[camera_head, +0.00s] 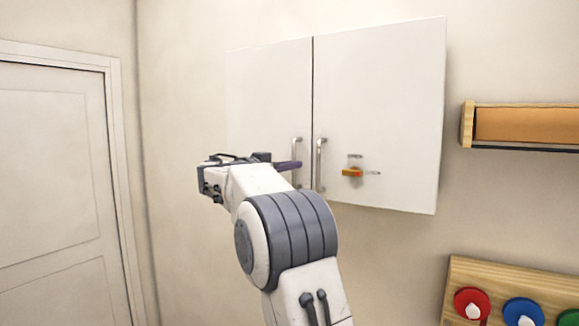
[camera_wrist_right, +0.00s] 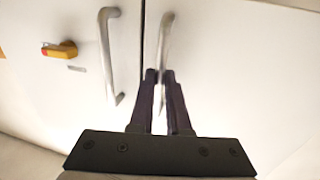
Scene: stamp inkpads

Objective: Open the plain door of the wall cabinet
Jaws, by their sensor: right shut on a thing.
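The white wall cabinet has two doors. The plain door (camera_head: 262,95) is on the left in the head view and looks shut, flush with its neighbour. Its metal bar handle (camera_head: 297,148) is upright near the middle seam. My right gripper (camera_head: 298,165) is at that handle, its dark fingers pointing at the door. In the right wrist view, where the sides are swapped, the gripper (camera_wrist_right: 160,77) is shut on the plain door's handle (camera_wrist_right: 165,38), low on the bar. The handle's lower end is partly hidden by the fingers. My left gripper is not in view.
The other cabinet door (camera_head: 385,90) has its own bar handle (camera_head: 320,163) close beside the gripper and an orange latch (camera_head: 352,172). A wooden shelf (camera_head: 468,125) and a board with coloured knobs (camera_head: 455,280) are to the right. A room door (camera_head: 50,180) is at left.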

